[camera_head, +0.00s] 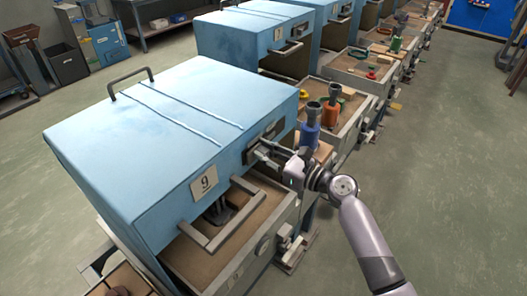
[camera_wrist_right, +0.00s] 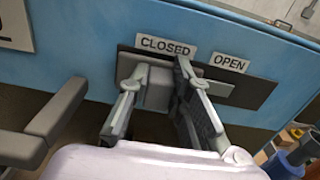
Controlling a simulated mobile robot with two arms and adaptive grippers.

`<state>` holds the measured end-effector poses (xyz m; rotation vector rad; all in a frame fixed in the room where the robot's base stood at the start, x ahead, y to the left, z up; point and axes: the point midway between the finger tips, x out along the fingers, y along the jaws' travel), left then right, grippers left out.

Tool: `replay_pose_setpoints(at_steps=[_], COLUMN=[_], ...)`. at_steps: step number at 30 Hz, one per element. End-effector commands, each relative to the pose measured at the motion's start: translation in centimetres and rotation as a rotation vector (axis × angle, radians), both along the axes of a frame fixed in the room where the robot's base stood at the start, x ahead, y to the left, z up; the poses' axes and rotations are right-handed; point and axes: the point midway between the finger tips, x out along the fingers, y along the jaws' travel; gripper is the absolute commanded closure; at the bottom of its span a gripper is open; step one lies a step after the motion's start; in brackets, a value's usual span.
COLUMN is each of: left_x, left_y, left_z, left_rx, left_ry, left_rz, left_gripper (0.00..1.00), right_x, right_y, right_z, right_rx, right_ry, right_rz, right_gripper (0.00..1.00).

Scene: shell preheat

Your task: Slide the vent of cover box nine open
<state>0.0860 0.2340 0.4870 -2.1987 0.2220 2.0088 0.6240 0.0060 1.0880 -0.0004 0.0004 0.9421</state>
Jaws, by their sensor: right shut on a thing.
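Cover box nine (camera_head: 150,125) is a light blue box with a "9" plate (camera_head: 204,182) on its front. Its vent (camera_head: 265,133) is on the front face, right of the plate. In the right wrist view, the vent's grey slider knob (camera_wrist_right: 160,88) sits at the left, below the "CLOSED" label (camera_wrist_right: 166,46). The dark slot (camera_wrist_right: 250,91) shows to the right, below the "OPEN" label (camera_wrist_right: 230,62). My right gripper (camera_head: 264,151) is shut on the knob, with a finger on each side in the right wrist view (camera_wrist_right: 161,80). My left gripper is out of view.
A grey handle bar (camera_head: 222,224) juts from the box front, left of the gripper. Below is an open tray (camera_head: 283,222). Blue (camera_head: 309,130) and orange (camera_head: 331,108) tools stand just beyond the gripper. More blue boxes (camera_head: 250,32) line up behind. Open floor (camera_head: 440,170) lies right.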

Motion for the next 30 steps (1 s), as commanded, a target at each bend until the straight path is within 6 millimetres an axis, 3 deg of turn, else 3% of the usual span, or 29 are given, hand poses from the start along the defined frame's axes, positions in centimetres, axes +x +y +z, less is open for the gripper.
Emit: replay_pose_setpoints(at_steps=[5,16,26,27,30], left_x=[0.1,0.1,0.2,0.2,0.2], left_y=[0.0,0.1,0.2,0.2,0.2], left_z=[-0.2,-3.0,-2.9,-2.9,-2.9], left_rx=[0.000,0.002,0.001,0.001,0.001], left_ry=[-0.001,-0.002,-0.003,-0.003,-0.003], left_rz=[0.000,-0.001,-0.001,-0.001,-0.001], left_gripper=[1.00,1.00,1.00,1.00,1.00], right_x=[0.3,5.7,6.1,6.1,6.1], right_y=[-0.2,-4.1,-4.5,-4.5,-4.6], right_z=[-0.1,-0.2,0.1,0.1,0.1], right_rx=[0.000,0.000,0.000,0.000,0.001], right_ry=[0.000,-0.001,-0.001,-0.001,-0.002], right_rz=[-0.001,-0.003,-0.005,-0.005,-0.006], right_gripper=[1.00,1.00,1.00,0.80,0.74])
